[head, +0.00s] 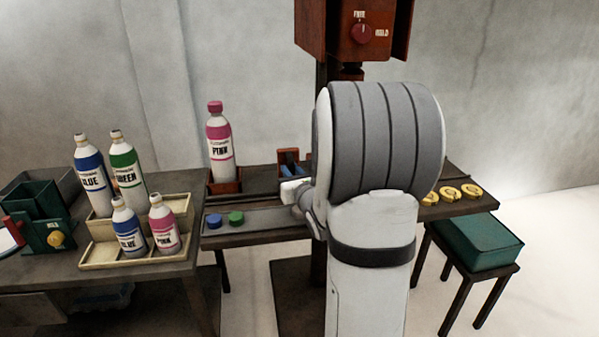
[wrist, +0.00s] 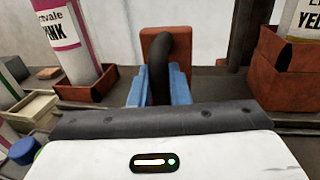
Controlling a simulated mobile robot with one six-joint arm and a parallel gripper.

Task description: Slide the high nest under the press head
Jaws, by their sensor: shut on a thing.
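My gripper (wrist: 158,84) has its blue fingers shut on a black curved handle (wrist: 178,48). The handle stands at a red-brown block (wrist: 157,42). In the head view my gripper (head: 291,168) is behind the bench edge, partly hidden by my arm. A low red-brown nest (head: 226,186) left of it holds a large pink bottle (head: 219,140). In the wrist view a taller red-brown nest (wrist: 290,85) on the right holds a yellow-labelled bottle (wrist: 303,25); both are hidden in the head view. The press head (head: 349,74) hangs under a red housing (head: 345,28), above and behind my arm.
A grey tray (head: 260,222) with blue and green caps lies in front of the nests. The left table (head: 150,270) carries several bottles and a green box (head: 45,205). Yellow rings (head: 448,193) lie at right. A green case (head: 480,240) is on a stool.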

